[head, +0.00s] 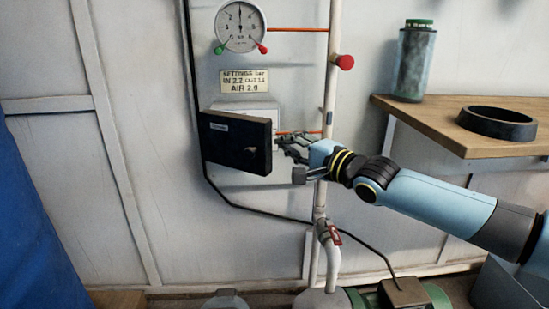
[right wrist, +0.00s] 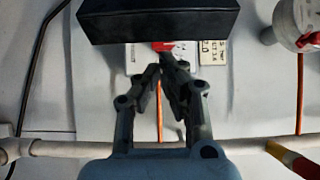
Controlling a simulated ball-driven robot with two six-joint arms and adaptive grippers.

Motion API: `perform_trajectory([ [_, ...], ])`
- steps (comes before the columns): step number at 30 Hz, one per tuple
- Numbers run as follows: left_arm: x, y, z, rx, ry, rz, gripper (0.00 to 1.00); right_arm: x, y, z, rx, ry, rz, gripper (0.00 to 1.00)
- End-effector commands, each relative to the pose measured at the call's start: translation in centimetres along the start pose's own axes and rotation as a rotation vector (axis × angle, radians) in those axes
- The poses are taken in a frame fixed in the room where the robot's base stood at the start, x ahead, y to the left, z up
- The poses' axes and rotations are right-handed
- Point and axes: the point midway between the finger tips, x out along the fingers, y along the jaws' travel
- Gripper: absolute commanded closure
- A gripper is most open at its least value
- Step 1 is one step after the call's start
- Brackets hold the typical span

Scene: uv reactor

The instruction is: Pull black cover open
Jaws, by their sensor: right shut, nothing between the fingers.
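The black cover (head: 228,142) is a flat dark panel with a small label and a small knob, in front of a white box (head: 246,107) on the wall. It sits at an angle to the wall, its right side standing out from the box, so it looks partly open. In the right wrist view the cover (right wrist: 155,20) fills the top middle. My right gripper (head: 281,141) is just right of the cover's right edge, its fingers closed and empty. In the right wrist view the fingertips (right wrist: 163,66) meet just below the cover; contact cannot be told. My left gripper is not in view.
A white vertical pipe (head: 329,90) with a red knob (head: 345,62) stands close behind my right gripper. A gauge (head: 240,25) and a settings label (head: 244,81) are above the cover. A wooden shelf (head: 430,118) is at right. The wall left of the cover is clear.

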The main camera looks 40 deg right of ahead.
Motion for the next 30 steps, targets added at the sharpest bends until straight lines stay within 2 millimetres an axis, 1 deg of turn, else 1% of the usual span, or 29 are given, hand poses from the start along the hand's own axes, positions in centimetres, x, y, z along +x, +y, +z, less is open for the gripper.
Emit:
perform_trajectory([
  [1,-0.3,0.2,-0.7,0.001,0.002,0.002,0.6,0.3,0.4,0.0,0.0,-0.001,0.001,1.0],
  [6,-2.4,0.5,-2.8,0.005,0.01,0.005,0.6,1.1,0.3,0.0,0.0,0.0,0.002,1.0],
  [11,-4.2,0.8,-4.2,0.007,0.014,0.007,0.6,1.7,0.3,0.0,0.0,0.0,0.001,1.0],
  [14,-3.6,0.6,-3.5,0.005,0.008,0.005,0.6,1.3,-0.2,1.2,0.003,0.0,0.0,1.0],
  [17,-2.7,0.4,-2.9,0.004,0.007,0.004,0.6,0.9,-0.2,2.1,0.003,0.001,-0.001,1.0],
  [21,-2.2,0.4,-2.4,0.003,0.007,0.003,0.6,0.5,0.0,3.3,0.002,0.0,0.001,1.0],
  [25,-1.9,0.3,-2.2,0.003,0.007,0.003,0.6,0.3,0.0,3.7,0.0,0.0,0.001,1.0],
  [30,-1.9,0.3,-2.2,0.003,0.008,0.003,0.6,0.3,0.0,3.8,-0.001,0.0,0.001,1.0],
])
